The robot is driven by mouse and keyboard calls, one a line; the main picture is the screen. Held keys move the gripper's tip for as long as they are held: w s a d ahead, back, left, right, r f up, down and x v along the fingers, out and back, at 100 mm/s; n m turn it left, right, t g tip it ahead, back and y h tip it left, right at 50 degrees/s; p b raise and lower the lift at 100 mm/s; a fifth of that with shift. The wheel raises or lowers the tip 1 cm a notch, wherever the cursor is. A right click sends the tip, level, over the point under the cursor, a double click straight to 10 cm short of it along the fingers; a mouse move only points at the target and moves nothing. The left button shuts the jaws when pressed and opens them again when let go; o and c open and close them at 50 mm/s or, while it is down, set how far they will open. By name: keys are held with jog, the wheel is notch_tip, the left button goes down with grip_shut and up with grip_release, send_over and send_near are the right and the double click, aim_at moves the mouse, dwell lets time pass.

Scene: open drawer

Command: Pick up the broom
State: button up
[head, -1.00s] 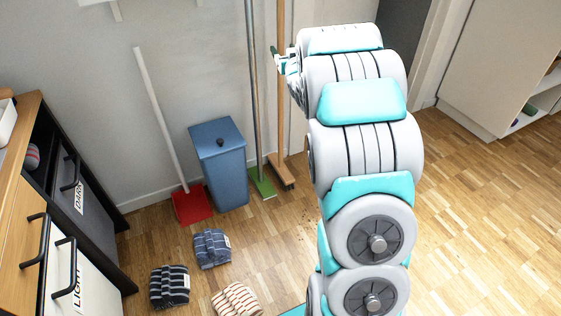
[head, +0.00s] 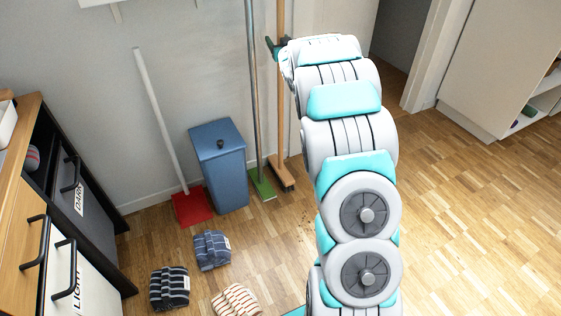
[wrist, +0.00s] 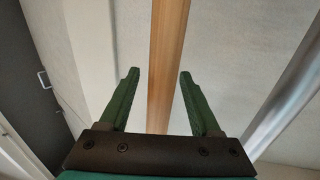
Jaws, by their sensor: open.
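The broom has a long wooden handle (head: 281,105) and a brown brush head (head: 282,174) on the floor. It stands upright against the wall, right of a grey-handled tool with a green foot. My gripper (head: 273,46) is level with the upper part of the handle in the head view. In the wrist view my gripper (wrist: 158,77) is open, with two green fingers apart. The wooden handle (wrist: 167,50) runs between them in the picture, nearer the right finger at the tips. I cannot tell if it is within their reach. My arm hides the area right of the broom.
The green-footed tool (head: 262,184) stands close to the broom's left. A blue bin (head: 220,170) and a red-bladed tool with a white handle (head: 192,206) stand farther left. Several rolled striped cloths (head: 212,250) lie on the floor. The floor at right is clear.

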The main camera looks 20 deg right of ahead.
grip_shut()
dwell(0.5)
dwell(0.9)
